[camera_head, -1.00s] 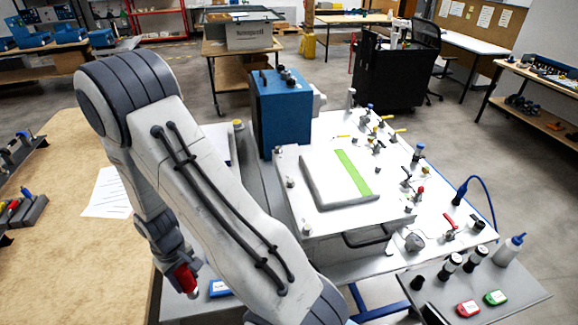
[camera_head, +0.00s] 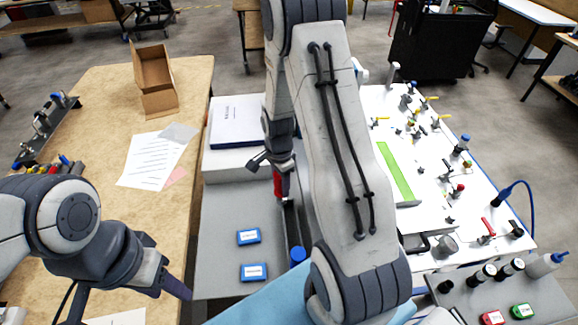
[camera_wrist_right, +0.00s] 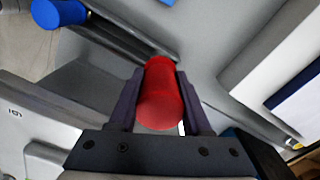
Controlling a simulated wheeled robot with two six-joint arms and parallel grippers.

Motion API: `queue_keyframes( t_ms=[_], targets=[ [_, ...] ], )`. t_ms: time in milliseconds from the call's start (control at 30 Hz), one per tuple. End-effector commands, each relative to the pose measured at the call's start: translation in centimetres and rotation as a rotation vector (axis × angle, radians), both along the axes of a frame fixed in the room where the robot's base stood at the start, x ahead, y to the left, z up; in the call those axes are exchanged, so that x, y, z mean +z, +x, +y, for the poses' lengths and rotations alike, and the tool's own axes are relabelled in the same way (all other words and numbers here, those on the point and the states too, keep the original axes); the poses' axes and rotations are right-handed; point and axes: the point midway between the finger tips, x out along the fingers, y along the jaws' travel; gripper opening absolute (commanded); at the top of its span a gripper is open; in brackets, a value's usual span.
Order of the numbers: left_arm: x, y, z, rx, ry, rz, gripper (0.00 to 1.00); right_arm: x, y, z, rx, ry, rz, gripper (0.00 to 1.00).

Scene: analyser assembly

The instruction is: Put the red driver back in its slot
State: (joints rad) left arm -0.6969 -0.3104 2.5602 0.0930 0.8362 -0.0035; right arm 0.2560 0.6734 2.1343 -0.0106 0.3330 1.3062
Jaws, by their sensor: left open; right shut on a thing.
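The red driver (camera_head: 278,184) is in my right gripper (camera_head: 274,166), above the grey surface in the middle of the head view. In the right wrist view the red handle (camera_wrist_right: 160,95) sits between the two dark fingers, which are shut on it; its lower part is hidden. Driver handles in several colours (camera_head: 52,166) stand in a rack on the wooden table at the left. Part of the rack is behind my left arm, and I cannot make out an empty slot. My left gripper (camera_head: 170,278) is open and empty by the table's right edge, well apart from the driver.
Papers (camera_head: 152,160) and an open cardboard box (camera_head: 154,82) lie on the wooden table (camera_head: 105,100). Two blue boxes (camera_head: 249,237) and a blue-capped item (camera_head: 298,256) are on the grey surface below the driver. A white binder (camera_head: 237,122) lies behind it.

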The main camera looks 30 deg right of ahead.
Motion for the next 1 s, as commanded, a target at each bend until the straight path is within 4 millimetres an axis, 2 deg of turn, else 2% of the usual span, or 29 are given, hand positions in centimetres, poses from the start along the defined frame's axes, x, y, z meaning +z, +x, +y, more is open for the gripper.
queue_keyframes(
  t_ms=[33, 100, 300, 567, 1000],
  targets=[
    [1.0, 0.0, 0.0, 0.0, 0.0, 0.0, 0.5, 1.1, 0.0, -0.8, -0.111, 0.0, 0.0, 0.0],
    [1.4, 0.0, 0.0, -0.001, 0.0, 0.0, 0.5, 1.6, 0.1, -1.6, -0.243, -0.001, 0.0, 0.0],
    [1.8, 0.0, 0.0, -0.001, 0.0, 0.0, 0.5, 2.1, 0.1, -2.7, -0.439, -0.001, 0.0, 0.0],
    [0.7, 0.0, 0.0, 0.0, 0.0, 0.0, 0.5, 0.7, 0.1, -2.8, -0.457, -0.001, 0.001, 0.0],
    [-2.8, 0.0, 0.0, 0.006, 0.0, 0.001, 0.5, -3.6, 0.1, -2.7, -0.453, -0.001, -0.001, 0.0]
  ],
)
